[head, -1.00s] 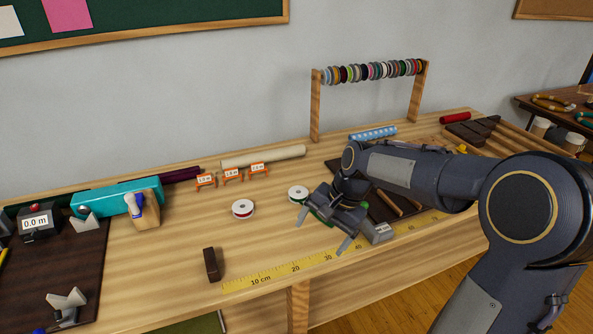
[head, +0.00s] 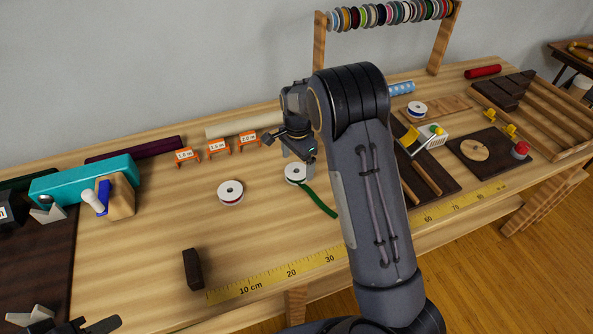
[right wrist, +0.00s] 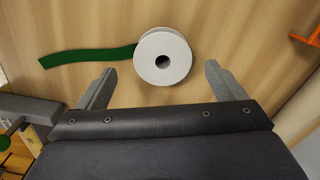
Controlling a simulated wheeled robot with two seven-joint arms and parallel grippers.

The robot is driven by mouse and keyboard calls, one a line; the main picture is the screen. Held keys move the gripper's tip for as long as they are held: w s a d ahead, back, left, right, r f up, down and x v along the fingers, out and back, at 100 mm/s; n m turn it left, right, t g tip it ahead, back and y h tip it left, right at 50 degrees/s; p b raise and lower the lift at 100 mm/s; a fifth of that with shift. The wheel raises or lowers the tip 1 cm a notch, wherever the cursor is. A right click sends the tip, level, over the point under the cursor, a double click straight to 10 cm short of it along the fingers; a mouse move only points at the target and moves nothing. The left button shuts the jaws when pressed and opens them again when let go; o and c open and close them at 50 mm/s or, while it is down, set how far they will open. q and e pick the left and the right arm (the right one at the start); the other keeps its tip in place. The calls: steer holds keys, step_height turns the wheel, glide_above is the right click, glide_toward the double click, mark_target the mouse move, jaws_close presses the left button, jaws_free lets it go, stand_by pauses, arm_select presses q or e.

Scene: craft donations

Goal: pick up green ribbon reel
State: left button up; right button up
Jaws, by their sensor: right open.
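The green ribbon reel (head: 293,169) lies flat on the workbench, a white spool with a green tail (head: 318,199) trailing toward the front right. In the right wrist view the white reel (right wrist: 163,56) shows face-on, its green tail running left. My right gripper (head: 289,147) is open and empty just behind and above the reel in the head view. In the wrist view its two fingers (right wrist: 160,70) stand apart on either side of the reel's near edge, not touching it. My left gripper (head: 88,326) shows only partly at the bottom left edge; its jaws are unclear.
A white reel with red ribbon (head: 230,191) lies left of the green one. Orange length markers (head: 217,147) stand behind. A dark block (head: 193,269) and yellow ruler strip (head: 290,274) are in front. A rack of reels (head: 319,45) stands at the back.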

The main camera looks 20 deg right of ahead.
mark_target(296, 169)
steer(key=shift+w+a+f, duration=0.1)
steer(key=shift+f, duration=0.9)
steer(key=shift+w+a+f, duration=0.1)
steer(key=shift+f, duration=0.85)
steer(key=c, duration=1.1)
steer(key=shift+o, duration=0.2)
steer(key=shift+r, duration=0.1)
